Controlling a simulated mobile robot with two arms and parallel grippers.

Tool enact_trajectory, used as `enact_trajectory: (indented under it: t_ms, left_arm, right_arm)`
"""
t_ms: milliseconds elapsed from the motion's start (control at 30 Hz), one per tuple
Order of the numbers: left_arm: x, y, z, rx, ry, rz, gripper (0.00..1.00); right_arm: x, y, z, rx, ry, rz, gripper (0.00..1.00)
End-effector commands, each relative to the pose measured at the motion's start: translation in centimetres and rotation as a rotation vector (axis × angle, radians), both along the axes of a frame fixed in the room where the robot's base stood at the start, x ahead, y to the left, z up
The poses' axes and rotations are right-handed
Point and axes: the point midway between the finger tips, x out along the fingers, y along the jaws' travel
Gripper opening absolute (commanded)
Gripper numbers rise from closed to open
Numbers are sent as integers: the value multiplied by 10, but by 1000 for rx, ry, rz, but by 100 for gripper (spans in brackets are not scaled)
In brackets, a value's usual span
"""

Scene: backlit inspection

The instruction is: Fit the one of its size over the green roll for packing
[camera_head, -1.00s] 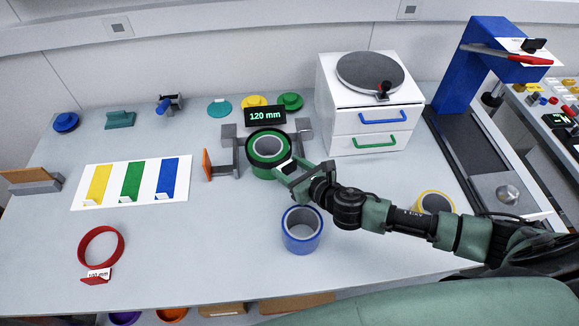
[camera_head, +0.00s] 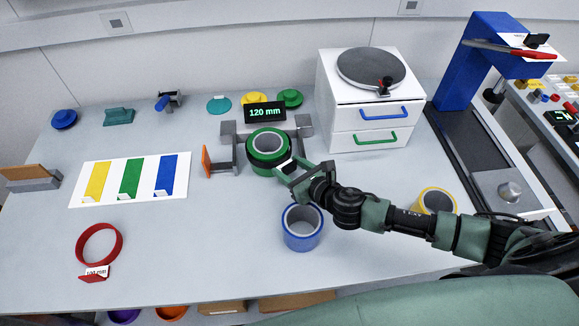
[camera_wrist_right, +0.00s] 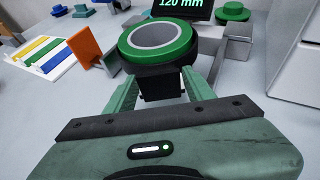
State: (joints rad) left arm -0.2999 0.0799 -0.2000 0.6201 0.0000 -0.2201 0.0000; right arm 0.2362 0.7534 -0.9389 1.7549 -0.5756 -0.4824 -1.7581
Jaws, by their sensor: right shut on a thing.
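The green roll (camera_head: 268,143) with a grey core stands upright below the 120 mm display. It also shows in the right wrist view (camera_wrist_right: 158,36). A black ring (camera_wrist_right: 160,70) sits around the roll, with the roll's green top standing above it. My right gripper (camera_head: 290,172) is shut on the ring's dark tab (camera_wrist_right: 161,88), at the roll's near right side. A red ring (camera_head: 99,244) with a 100 mm tag lies at the front left, away from the roll. The roll's lower part is partly hidden. My left gripper is not in view.
A grey fixture with an orange plate (camera_head: 206,160) flanks the green roll. A white drawer box (camera_head: 340,105) stands behind right. The front left table is mostly clear.

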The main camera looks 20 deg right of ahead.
Motion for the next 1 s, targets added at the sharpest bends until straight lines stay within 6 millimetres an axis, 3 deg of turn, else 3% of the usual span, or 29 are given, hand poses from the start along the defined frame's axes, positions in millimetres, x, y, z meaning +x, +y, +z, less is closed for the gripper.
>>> enact_trajectory:
  t_ms: [333,367,433,767,1000]
  left_arm:
    - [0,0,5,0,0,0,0]
    - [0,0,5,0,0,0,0]
    - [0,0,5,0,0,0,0]
    - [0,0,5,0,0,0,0]
    - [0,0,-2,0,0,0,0]
  right_arm:
    - [0,0,2,0,0,-1,24]
    - [0,0,2,0,0,-1,62]
    - [0,0,2,0,0,-1,79]
    - [-1,-1,3,-1,0,0,79]
    - [-29,-10,12,-3,1,2,79]
